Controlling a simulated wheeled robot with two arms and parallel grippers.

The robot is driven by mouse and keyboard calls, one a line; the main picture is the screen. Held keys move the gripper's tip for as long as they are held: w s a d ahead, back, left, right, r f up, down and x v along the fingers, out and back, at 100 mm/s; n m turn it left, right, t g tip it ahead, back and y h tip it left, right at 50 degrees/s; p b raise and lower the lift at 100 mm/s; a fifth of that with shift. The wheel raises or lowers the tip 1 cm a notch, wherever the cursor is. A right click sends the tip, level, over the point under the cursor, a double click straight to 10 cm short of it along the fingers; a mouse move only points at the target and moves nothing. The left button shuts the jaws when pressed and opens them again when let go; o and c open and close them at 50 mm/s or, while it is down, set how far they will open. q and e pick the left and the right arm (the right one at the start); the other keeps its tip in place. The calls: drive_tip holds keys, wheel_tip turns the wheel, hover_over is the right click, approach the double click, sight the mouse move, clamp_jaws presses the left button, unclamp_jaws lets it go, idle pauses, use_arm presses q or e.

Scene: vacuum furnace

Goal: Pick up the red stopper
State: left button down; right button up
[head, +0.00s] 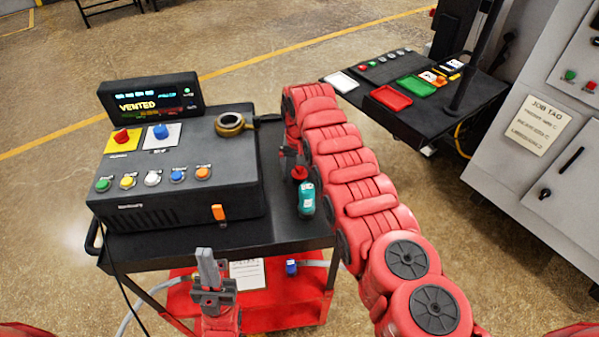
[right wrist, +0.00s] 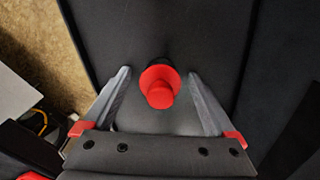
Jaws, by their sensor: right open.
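The red stopper (head: 299,172) is a red knob with a dark collar, on the dark cart top just behind a teal bottle. In the right wrist view the stopper (right wrist: 160,92) lies between the fingers of my right gripper (right wrist: 159,74). These fingers are open, with a gap on both sides of it. In the head view my right gripper (head: 288,157) is partly hidden by my red arm. My left gripper (head: 207,268) is in front of the cart, away from the stopper and with nothing visible in it. Its fingers overlap in this view.
The teal bottle (head: 306,202) stands close to the stopper. A control box (head: 175,190) with buttons and a display (head: 150,101) fills the cart's left. A brass ring clamp (head: 230,124) lies on the box. A side table (head: 430,120) with trays is at right.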

clamp_jaws()
idle(0.4)
drive_tip(key=shift+r, duration=0.15)
drive_tip(key=shift+r+b, duration=0.8)
drive_tip(key=shift+r, duration=0.25)
wheel_tip(320, 180, up, 5)
drive_tip(key=shift+r+b, duration=0.1)
drive_tip(key=shift+b, duration=1.1)
wheel_tip(320, 180, up, 3)
drive_tip(key=p, duration=0.2)
drive_tip(key=shift+p, duration=0.35)
drive_tip(key=shift+f, duration=0.2)
